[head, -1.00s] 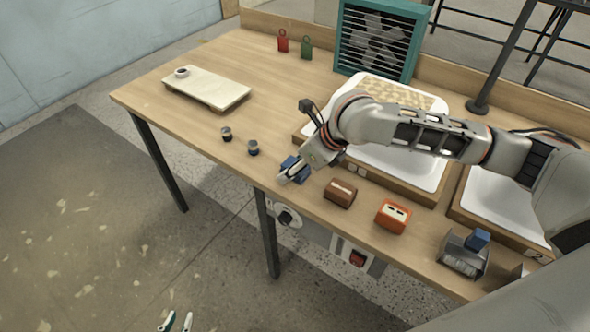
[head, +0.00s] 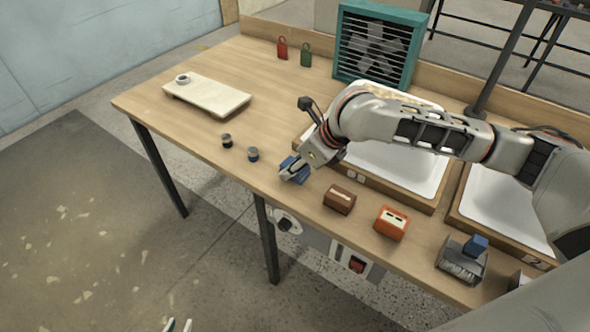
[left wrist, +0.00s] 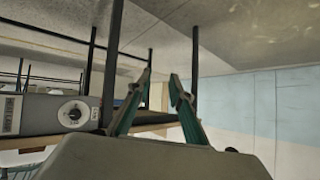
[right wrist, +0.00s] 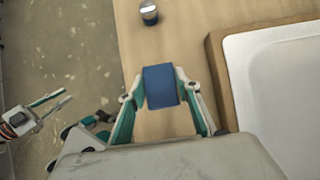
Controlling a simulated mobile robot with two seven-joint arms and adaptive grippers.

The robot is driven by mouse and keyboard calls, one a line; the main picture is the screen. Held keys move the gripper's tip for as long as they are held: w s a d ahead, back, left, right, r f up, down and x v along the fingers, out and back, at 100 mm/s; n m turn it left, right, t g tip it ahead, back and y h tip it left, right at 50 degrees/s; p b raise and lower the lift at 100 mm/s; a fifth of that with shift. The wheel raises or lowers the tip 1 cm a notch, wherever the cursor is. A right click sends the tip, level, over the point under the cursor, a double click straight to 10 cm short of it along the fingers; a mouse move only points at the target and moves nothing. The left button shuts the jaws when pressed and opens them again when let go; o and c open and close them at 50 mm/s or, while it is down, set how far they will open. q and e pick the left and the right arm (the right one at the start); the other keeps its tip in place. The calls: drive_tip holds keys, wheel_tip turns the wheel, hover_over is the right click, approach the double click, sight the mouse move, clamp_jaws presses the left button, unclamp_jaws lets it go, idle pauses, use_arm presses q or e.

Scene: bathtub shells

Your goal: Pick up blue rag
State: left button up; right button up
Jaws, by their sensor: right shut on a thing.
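The blue rag (head: 299,172) is a small folded block near the table's front edge. It also shows in the right wrist view (right wrist: 160,86), between the fingertips. My right gripper (head: 292,173) reaches down from the right arm and is shut on the blue rag. Its fingers grip the rag's two sides in the right wrist view. Whether the rag is clear of the wood cannot be told. My left gripper (head: 179,325) shows only by its fingertips at the bottom of the head view, off the table. In the left wrist view its fingers (left wrist: 161,80) are apart and empty.
Two small dark jars (head: 227,140) stand left of the rag. A white basin (head: 400,175) lies behind.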

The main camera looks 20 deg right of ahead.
wheel_tip(320, 180, up, 18)
drive_tip(key=p, duration=0.3)
drive_tip(key=shift+f, duration=0.15)
drive_tip(key=shift+o, duration=0.5)
